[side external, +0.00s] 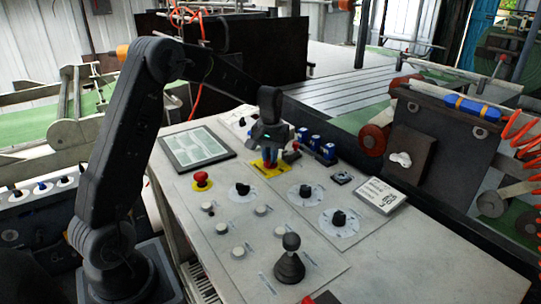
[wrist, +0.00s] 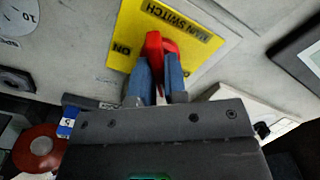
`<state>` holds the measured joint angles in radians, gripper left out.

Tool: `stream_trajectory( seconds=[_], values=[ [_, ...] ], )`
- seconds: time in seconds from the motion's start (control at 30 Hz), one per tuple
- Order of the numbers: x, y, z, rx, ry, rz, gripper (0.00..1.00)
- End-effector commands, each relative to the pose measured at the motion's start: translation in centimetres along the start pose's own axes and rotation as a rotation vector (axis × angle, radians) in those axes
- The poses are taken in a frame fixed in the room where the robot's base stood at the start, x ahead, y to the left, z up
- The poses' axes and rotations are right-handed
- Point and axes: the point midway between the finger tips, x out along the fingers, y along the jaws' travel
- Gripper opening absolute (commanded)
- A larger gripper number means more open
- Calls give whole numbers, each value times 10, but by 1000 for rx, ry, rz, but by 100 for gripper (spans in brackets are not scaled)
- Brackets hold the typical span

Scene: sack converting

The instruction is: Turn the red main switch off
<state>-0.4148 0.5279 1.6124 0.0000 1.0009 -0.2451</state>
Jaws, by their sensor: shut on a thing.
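The red main switch (wrist: 154,45) sits on a yellow plate (wrist: 197,38) in the wrist view. The plate reads "MAIN SWITCH", with "ON" at its left side in that picture. My gripper (wrist: 160,75) has its blue fingers on both sides of the red handle, shut on it. In the side view my gripper (side external: 265,155) points down over the yellow plate (side external: 262,170) near the panel's back edge. Only a little red of the switch (side external: 267,163) shows there, and the fingers hide most of it.
A red mushroom button (side external: 201,179) stands left of the switch. A framed screen (side external: 197,147) lies behind it. Blue-topped parts (side external: 315,143) stand close on the right. Black knobs and a joystick (side external: 290,260) fill the panel's front. A white card (side external: 380,194) lies right.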

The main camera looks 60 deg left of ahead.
Motion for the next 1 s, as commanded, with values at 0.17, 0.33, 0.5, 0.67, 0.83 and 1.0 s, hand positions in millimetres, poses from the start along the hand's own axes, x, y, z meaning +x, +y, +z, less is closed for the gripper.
stream_trajectory(
  seconds=[0.17,0.33,0.5,0.67,0.83,1.0],
  values=[
    [0,0,0,-81,-1,0,0],
    [0,0,0,-124,-1,0,0],
    [0,0,0,-141,-1,0,0],
    [0,0,0,-144,-2,0,0],
    [0,0,0,-145,-2,0,0],
    [0,0,0,-143,-2,0,27]
  ],
)
